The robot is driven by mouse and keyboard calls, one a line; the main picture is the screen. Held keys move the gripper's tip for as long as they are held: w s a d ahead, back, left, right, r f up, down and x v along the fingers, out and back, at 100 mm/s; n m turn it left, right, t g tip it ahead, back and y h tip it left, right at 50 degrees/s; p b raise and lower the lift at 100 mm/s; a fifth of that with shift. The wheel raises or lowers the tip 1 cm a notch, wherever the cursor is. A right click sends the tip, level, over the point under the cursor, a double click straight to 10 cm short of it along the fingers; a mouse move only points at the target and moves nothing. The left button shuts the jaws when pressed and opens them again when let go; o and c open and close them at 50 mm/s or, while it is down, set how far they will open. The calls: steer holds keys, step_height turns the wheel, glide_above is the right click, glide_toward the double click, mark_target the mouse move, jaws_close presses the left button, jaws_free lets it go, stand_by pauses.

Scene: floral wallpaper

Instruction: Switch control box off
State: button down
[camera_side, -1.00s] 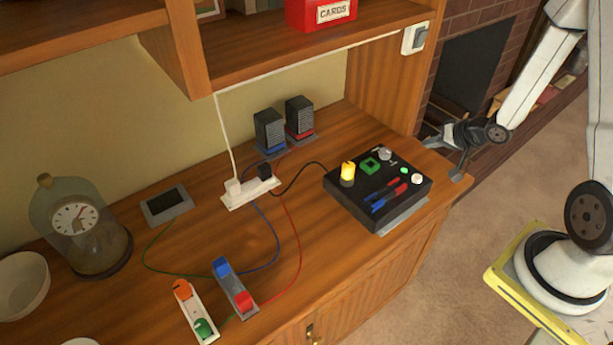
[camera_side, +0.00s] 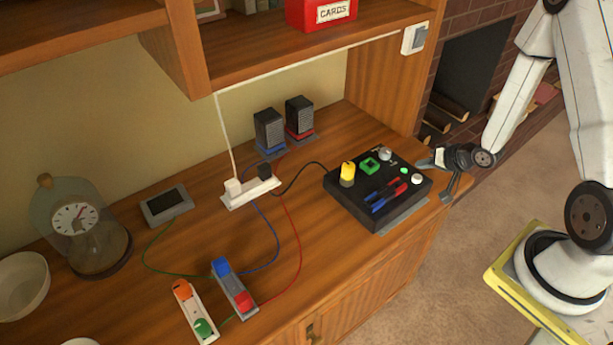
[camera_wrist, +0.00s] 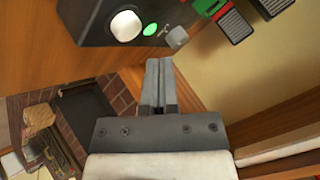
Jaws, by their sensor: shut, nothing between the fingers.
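The black control box (camera_side: 352,198) stands on the wooden counter near its right end. On its top are a yellow knob (camera_side: 347,172), a green square piece (camera_side: 369,166), blue and red sliders, a grey knob (camera_side: 385,154), a lit green light (camera_side: 404,170) and a white round button (camera_side: 416,179). In the wrist view the white button (camera_wrist: 126,25), the lit green light (camera_wrist: 150,29) and the grey knob (camera_wrist: 177,37) show at the top. My gripper (camera_wrist: 158,62) is shut and empty, its fingertips just short of the box, apart from the button. It is right of the box in the side view (camera_side: 422,162).
A white power strip (camera_side: 250,193) with cables lies left of the box. Two small speakers (camera_side: 284,128) stand behind it. A white wall switch (camera_side: 415,38) is on the shelf's end. Free counter lies in front of the box's left side.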

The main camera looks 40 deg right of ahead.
mark_target(414, 175)
steer(key=shift+f, duration=0.85)
steer(key=shift+f, duration=0.9)
stand_by(2.5)
steer(key=shift+r, duration=0.1)
stand_by(0.3)
steer(key=shift+r, duration=0.8)
steer(key=shift+r, duration=0.1)
steer(key=shift+r, duration=2.4)
steer(key=shift+a+r, duration=0.1)
